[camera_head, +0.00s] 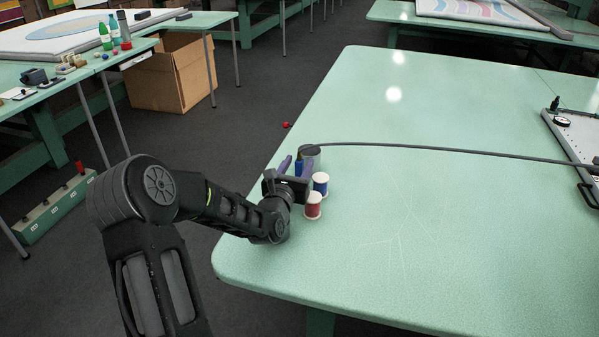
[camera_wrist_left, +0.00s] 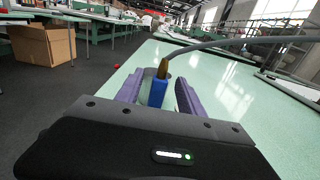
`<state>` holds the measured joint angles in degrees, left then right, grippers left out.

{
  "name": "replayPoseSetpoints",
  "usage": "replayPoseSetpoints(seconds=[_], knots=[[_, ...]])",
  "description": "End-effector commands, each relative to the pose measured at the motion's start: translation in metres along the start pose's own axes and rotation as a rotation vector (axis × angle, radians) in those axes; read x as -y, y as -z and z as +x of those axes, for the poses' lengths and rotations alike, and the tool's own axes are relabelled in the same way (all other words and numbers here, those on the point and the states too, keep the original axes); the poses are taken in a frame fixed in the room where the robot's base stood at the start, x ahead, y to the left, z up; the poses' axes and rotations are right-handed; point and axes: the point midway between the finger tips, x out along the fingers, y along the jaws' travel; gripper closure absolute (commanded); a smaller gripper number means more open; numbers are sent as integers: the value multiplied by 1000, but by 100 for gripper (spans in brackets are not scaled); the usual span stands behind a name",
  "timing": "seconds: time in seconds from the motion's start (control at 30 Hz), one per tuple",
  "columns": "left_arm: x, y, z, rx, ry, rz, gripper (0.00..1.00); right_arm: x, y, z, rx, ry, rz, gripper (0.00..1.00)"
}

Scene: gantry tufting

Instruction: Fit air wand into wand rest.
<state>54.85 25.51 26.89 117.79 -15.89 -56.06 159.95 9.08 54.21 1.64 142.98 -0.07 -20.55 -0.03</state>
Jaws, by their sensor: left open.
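The air wand (camera_wrist_left: 158,92) is a blue body with a brass end, and a grey hose runs from that end. In the head view its blue body (camera_head: 299,167) stands roughly upright at the table's left edge. The wand rest looks to be the short grey cup (camera_head: 311,152) right behind it; whether the wand is in it or just in front I cannot tell. My left gripper (camera_head: 297,171) is open, its purple fingers on either side of the wand, with gaps visible in the left wrist view (camera_wrist_left: 160,96). The wand's lower end is hidden. My right gripper is not in view.
A blue spool (camera_head: 320,184) and a red spool (camera_head: 313,206) stand close to the right of my left gripper. The grey hose (camera_head: 430,149) crosses the green table (camera_head: 450,240) to a white framed board (camera_head: 578,140). The table's front is clear.

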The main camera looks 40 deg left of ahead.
Motion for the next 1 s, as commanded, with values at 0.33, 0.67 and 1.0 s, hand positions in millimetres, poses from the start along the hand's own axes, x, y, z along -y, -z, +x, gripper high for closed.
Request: replayPoseSetpoints(seconds=[0.33,0.67,1.0], knots=[[0,0,15,-1,-1,0,55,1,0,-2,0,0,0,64],[0,0,15,-1,-1,0,55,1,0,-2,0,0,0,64],[0,0,15,-1,-1,0,76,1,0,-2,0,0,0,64]])
